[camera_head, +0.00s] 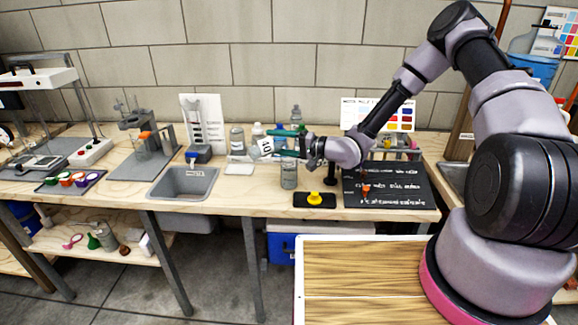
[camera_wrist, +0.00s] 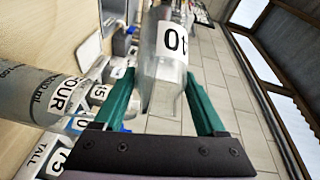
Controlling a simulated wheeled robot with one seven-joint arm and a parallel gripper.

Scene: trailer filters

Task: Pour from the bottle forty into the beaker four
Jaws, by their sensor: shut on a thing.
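The bottle forty (camera_head: 265,147) is clear with a white number label. It is tilted well away from upright above the worktop. My gripper (camera_head: 284,133), with green fingers, is shut on it; in the wrist view the bottle (camera_wrist: 165,75) sits between both fingers (camera_wrist: 162,92). The beaker four (camera_head: 289,174) is a tall clear vessel standing on the worktop just below my gripper. In the wrist view the beaker (camera_wrist: 40,92) lies at the left with the label FOUR. I cannot tell where the bottle's mouth is relative to the beaker's rim, or whether liquid flows.
A grey sink (camera_head: 184,183) is left of the beaker. A black tray with a yellow item (camera_head: 314,200) is in front, and a black lettered mat (camera_head: 390,186) is to the right. Several other bottles (camera_head: 237,138) stand behind, close to my gripper.

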